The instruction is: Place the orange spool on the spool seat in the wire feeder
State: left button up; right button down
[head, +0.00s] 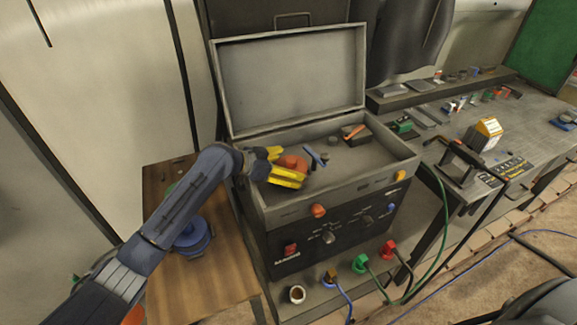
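The wire feeder (295,75) is a grey box with its lid up and its tray open. My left gripper (286,168) has yellow fingers and is over the tray's left part. The orange spool (293,162) sits between these fingers, which appear shut on it; the fingers and wrist partly cover it. I cannot tell whether the spool touches the tray. A small blue part (316,156) lies just right of the spool. I cannot make out the spool seat clearly. My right gripper is not in view.
A blue spool (196,238) stands on the wooden table (212,285) at left, partly behind my arm. An orange-handled item (354,131) lies in the tray's back right. The feeder's front has knobs and plugged cables (360,265). A cluttered workbench (530,120) stands at right.

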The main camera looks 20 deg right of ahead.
pick_arm(q)
jog(key=shift+r, duration=0.1)
jog(key=shift+a+r, duration=0.15)
jog(key=shift+a, duration=0.05)
jog(key=v, duration=1.1)
jog(key=shift+a+r, duration=0.15)
jog(key=shift+a, duration=0.1)
jog(key=shift+s, duration=0.1)
jog(key=shift+c, duration=0.4)
dwell(0.5)
